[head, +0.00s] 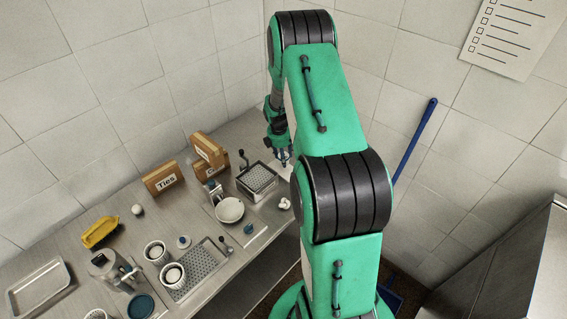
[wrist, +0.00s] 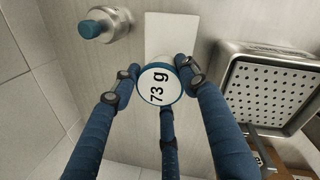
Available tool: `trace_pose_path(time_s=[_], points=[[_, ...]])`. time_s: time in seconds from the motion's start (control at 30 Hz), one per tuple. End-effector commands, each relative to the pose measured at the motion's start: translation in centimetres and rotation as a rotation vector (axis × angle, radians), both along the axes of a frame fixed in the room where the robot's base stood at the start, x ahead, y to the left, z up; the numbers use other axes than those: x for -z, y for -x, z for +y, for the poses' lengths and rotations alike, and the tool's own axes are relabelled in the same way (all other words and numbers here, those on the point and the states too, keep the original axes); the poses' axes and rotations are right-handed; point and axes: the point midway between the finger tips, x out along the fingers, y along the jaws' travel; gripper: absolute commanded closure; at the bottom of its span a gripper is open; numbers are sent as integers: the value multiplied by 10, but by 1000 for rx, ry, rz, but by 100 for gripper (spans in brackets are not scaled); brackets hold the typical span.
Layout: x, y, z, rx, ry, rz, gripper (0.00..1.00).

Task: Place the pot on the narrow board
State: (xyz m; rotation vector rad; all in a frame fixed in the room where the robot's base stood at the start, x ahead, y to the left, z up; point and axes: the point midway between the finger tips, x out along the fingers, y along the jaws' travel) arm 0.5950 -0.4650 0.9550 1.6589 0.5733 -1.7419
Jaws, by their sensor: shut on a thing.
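My gripper (wrist: 160,84) has three blue fingers and is shut on a small round pot (wrist: 158,92), whose white top reads "73 g" inside a blue rim. A pale narrow board (wrist: 172,32) lies beyond the pot in the wrist view, and the pot overlaps its near end there. I cannot tell whether the pot touches the board. In the head view my gripper (head: 283,158) is low over the far right end of the counter, partly behind my arm. The pot cannot be made out there, and a pale patch (head: 286,172) beneath the gripper looks like the board.
A perforated metal basket (wrist: 232,100) stands right of the pot, and a blue-capped container (wrist: 98,27) stands at upper left. The counter also holds cardboard boxes (head: 163,179), a white bowl (head: 229,213), a perforated tray (head: 211,255) and several cups. Tiled walls close off the back.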

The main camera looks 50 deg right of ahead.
Motion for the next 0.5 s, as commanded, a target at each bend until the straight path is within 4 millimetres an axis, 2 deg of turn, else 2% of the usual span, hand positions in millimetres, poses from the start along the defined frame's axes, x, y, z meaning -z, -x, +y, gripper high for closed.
trace_pose_path(time_s=[0.3, 0.5], points=[[30, 0, 0, 0, -1, 1, 84], [37, 0, 0, 0, 0, 0, 84]])
